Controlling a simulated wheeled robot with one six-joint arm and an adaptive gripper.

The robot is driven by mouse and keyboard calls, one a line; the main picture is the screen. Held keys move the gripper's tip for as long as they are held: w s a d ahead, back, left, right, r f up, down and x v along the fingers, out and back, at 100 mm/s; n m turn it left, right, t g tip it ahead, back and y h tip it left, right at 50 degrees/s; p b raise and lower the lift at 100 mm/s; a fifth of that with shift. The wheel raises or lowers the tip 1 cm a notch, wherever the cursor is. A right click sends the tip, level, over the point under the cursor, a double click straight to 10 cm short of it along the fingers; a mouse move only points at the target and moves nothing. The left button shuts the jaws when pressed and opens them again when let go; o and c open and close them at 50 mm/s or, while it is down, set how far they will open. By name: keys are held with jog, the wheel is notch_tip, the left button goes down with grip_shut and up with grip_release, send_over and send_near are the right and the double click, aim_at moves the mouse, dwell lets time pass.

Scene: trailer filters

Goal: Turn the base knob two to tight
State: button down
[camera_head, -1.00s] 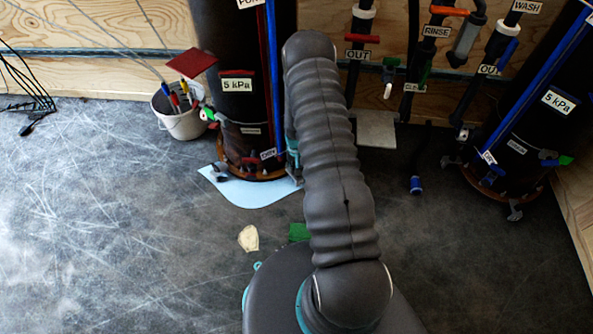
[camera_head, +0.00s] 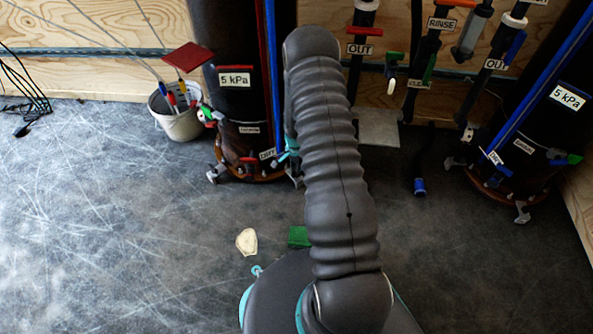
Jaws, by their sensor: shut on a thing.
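The dark left filter column (camera_head: 238,110) stands on the floor with a brownish ring at its foot. Around its base are a small grey-and-black fitting (camera_head: 216,172) at the left and a small red-marked fitting (camera_head: 249,161) at the front. Another small fitting (camera_head: 294,174) is at the right, partly behind my arm. I cannot tell which of these is base knob two. My ribbed grey arm reaches up the middle, beside the column's right side. Teal bits show at the arm's left edge near the column base. My gripper's fingers are hidden behind the arm.
A second dark column (camera_head: 505,150) stands at the right. Pipes with valves and a RINSE label (camera_head: 441,24) line the back wall. A white bucket (camera_head: 178,122) with tools stands left of the left column. A cream piece (camera_head: 246,242) lies on the floor.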

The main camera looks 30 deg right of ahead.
jog(key=shift+m, duration=0.6)
jog(key=c, duration=1.2)
grip_release()
notch_tip(320, 180, up, 12)
